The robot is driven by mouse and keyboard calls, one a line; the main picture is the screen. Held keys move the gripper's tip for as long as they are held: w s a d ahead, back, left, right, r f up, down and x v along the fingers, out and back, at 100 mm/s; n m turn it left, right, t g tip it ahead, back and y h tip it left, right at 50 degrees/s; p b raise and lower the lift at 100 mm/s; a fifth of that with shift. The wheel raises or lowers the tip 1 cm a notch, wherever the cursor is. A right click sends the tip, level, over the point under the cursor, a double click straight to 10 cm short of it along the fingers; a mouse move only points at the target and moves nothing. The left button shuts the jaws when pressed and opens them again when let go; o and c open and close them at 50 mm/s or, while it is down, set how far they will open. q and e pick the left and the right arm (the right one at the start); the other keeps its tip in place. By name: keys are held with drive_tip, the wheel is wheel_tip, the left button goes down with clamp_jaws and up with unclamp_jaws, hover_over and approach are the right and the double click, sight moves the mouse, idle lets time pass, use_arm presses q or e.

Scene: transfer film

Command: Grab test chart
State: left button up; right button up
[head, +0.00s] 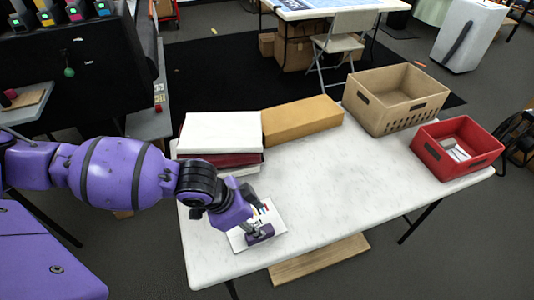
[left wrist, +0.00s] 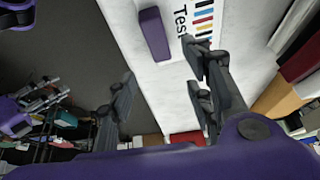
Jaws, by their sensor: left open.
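The test chart (head: 276,222) is a white sheet with coloured bars, lying at the front left of the white table (head: 340,190). In the left wrist view the chart (left wrist: 177,47) shows the word "Test" and a column of coloured bars. A purple block (left wrist: 153,33) lies by the chart's edge. My left gripper (head: 247,226) is over the chart and hides part of it in the head view. In the left wrist view its dark fingers (left wrist: 160,95) are spread wide with nothing between them. I cannot tell whether they touch the table. My right gripper is not in view.
A stack of white and dark red boxes (head: 221,133) stands just behind the chart. A long tan box (head: 302,121) is beside it. A beige crate (head: 412,121) and a red bin (head: 430,160) holding small items are at the right. The table's middle is clear.

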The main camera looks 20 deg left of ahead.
sight(253, 221)
use_arm(q)
drive_tip(key=shift+s+f+n, duration=0.15)
drive_tip(key=shift+f+n, duration=0.05)
drive_tip(key=shift+n, duration=0.1)
wheel_tip(253, 221, down, 3)
drive_tip(key=shift+f, duration=0.1)
drive_tip(key=x, duration=0.4)
drive_tip(key=shift+a+f, duration=0.15)
drive_tip(key=shift+a, duration=0.05)
drive_tip(key=shift+c, duration=0.4)
drive_tip(key=c, duration=0.5)
clamp_jaws()
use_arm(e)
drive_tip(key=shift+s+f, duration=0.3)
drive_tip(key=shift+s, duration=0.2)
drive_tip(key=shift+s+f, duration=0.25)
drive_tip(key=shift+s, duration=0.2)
